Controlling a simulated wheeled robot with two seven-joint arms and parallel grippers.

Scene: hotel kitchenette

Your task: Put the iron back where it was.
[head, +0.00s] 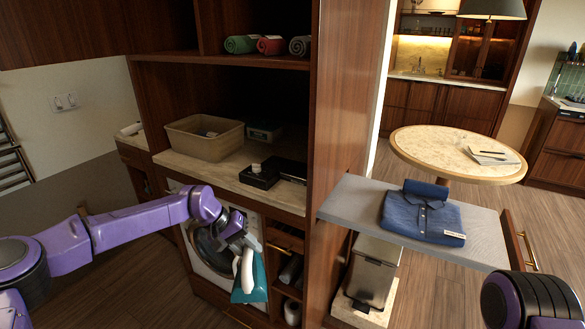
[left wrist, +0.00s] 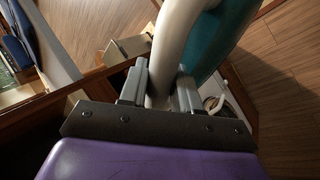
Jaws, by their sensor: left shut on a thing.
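The iron (head: 259,280) has a teal body and a white handle. It hangs tilted from my left gripper (head: 240,246), in front of the washing machine and below the counter. In the left wrist view the fingers of my left gripper (left wrist: 160,92) are shut on the white handle of the iron (left wrist: 178,38), and its teal body lies to the right. Part of the handle is hidden between the fingers. My right arm shows at the bottom right of the head view, but its gripper is out of view.
A grey ironing board (head: 345,203) carries a folded blue shirt (head: 422,216). The cabinet counter (head: 222,175) holds a beige bin (head: 204,138) and a black item (head: 260,176) with a white knob. A washing machine (head: 198,258) and a tall wooden panel (head: 335,100) are close by.

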